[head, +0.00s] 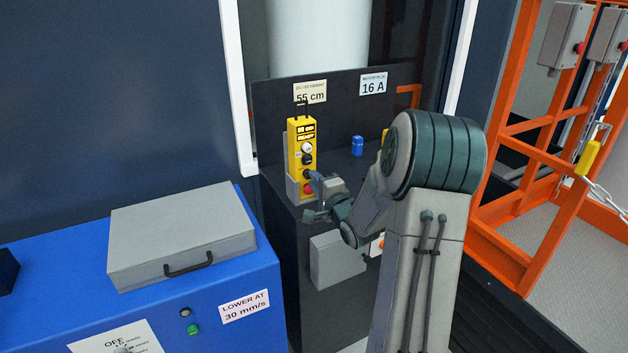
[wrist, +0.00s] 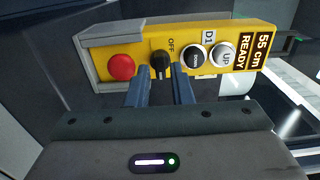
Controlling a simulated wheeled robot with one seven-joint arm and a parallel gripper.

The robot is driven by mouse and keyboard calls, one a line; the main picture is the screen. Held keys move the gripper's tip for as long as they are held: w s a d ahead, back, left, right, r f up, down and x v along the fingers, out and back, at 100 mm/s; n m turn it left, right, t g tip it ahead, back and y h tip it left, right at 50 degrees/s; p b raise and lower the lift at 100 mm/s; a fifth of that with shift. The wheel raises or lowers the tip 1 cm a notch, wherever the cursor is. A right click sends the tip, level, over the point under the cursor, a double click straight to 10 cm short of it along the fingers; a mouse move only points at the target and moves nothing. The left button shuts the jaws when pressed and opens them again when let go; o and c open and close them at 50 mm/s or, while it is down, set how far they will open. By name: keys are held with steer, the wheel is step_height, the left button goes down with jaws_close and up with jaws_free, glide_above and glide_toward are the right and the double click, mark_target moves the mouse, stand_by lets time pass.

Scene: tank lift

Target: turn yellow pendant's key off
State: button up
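The yellow pendant (head: 293,135) stands upright in a grey holder at the dark cabinet's front edge. In the wrist view the pendant (wrist: 140,38) lies sideways, with a red button (wrist: 121,67), a black key knob (wrist: 160,63), a black DOWN button and a white UP button (wrist: 222,56). "OFF" is printed by the knob; which position it points to is unclear. The display reads "55 cm READY". My gripper (wrist: 161,78) is open, its blue fingertips apart on either side of the knob's lower end; contact is unclear. In the head view my gripper (head: 313,178) is at the pendant's lower front.
A blue cabinet (head: 60,285) with a grey lidded box (head: 185,235) and a "LOWER AT 30 mm/s" label stands at left. A small blue object (head: 357,146) sits on the dark cabinet right of the pendant. An orange frame (head: 500,235) with a chain is at right.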

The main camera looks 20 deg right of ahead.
steer(key=shift+w, duration=0.6)
jaws_close()
